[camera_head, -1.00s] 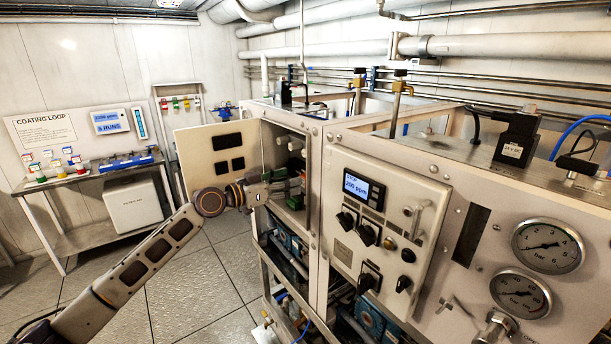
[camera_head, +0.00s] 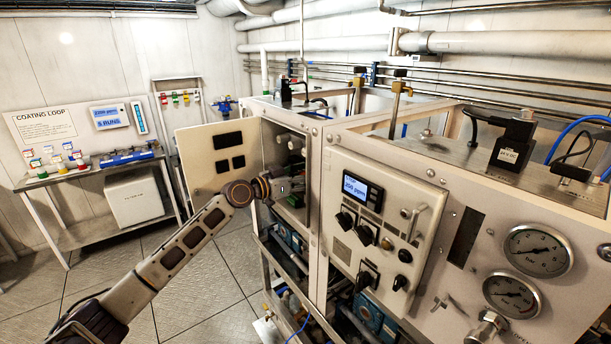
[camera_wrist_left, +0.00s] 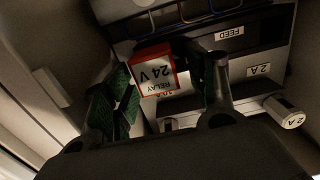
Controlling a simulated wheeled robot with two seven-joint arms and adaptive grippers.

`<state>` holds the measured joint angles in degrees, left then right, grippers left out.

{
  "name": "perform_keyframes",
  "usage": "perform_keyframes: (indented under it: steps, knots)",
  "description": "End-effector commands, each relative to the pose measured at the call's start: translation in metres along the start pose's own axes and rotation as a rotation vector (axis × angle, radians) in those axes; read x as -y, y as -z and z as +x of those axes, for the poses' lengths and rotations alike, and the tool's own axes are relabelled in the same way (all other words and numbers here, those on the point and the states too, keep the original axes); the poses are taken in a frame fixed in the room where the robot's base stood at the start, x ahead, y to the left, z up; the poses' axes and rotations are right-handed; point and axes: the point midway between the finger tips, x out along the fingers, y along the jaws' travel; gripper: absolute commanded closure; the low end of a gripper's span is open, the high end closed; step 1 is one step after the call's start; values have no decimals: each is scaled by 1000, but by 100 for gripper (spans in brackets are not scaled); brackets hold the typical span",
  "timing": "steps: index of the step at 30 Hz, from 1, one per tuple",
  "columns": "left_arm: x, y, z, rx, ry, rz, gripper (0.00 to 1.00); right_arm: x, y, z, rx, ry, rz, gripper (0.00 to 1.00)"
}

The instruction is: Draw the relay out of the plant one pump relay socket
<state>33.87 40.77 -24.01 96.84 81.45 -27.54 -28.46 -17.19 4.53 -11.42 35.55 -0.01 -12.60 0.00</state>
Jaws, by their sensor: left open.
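The relay (camera_wrist_left: 155,72) is a small box with a red-edged white label reading RELAY 24 V, upside down in the left wrist view. It sits in the cabinet, between the two fingers of my left gripper (camera_wrist_left: 165,88). In the head view my left gripper (camera_head: 288,187) reaches into the open cabinet (camera_head: 314,180), and the relay cannot be made out there.
The cabinet door (camera_head: 208,160) stands open to the left. In the left wrist view a FEED label (camera_wrist_left: 229,33) sits above, and a white cylinder marked 2 A (camera_wrist_left: 285,112) is at right. A control panel (camera_head: 375,215) with knobs is to the right of the opening.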

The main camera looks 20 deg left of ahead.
Motion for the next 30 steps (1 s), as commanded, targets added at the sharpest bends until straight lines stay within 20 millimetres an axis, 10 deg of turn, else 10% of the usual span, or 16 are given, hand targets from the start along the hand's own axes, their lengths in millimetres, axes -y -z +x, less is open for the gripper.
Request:
perform_keyframes:
  steps: [4, 15, 16, 23, 30]
  knots:
    - [0, 0, 0, 0, 0, 0, 43, 4, 1, 0, -1, 5, 0, 60]
    - [0, 0, 0, 0, 0, 0, 90, 3, 0, 0, 0, 3, -1, 60]
    - [0, 0, 0, 0, 0, 0, 70, 2, 0, 0, 0, 3, -1, 60]
    - [0, 0, 0, 0, 0, 0, 99, -2, -1, 0, 1, -2, -2, 60]
    - [1, -1, -4, 0, 1, 0, 99, -4, -2, 2, 2, -4, -1, 60]
